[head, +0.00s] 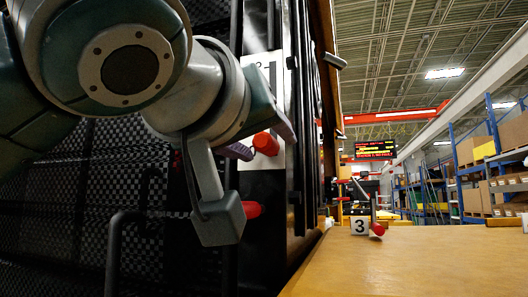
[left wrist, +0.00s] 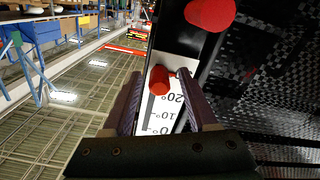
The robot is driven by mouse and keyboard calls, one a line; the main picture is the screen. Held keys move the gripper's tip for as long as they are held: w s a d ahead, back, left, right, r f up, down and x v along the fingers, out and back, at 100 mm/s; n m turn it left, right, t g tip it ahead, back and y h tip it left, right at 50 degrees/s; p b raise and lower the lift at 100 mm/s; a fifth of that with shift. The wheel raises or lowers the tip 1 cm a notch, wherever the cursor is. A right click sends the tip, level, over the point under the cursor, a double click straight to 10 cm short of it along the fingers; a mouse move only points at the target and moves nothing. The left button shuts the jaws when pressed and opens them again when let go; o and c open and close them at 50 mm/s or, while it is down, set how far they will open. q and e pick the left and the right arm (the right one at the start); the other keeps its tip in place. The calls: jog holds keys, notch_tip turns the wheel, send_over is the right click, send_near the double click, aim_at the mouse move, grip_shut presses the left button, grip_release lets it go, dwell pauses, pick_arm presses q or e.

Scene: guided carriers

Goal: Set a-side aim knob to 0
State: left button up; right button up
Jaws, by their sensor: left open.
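A red knob (head: 265,143) stands out from a white scale plate (head: 276,72) on the dark upright panel. In the left wrist view the knob (left wrist: 160,80) sits near the 20° mark of the scale (left wrist: 157,117), whose 10° and 0 marks also show. My left gripper (head: 268,147) is open, its two purple-grey fingers on either side of this knob. In the left wrist view the gripper (left wrist: 159,76) has the knob between its fingertips, with gaps visible; contact cannot be told. My right gripper is out of view.
A second red knob (head: 252,209) is just below, partly behind my arm; it also shows in the left wrist view (left wrist: 210,12). A black handle bar (head: 115,250) stands at lower left. A wooden tabletop (head: 430,262) with a sign "3" (head: 360,226) lies at right, mostly clear.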

pick_arm(q)
grip_shut()
dwell(0.4)
dwell(0.9)
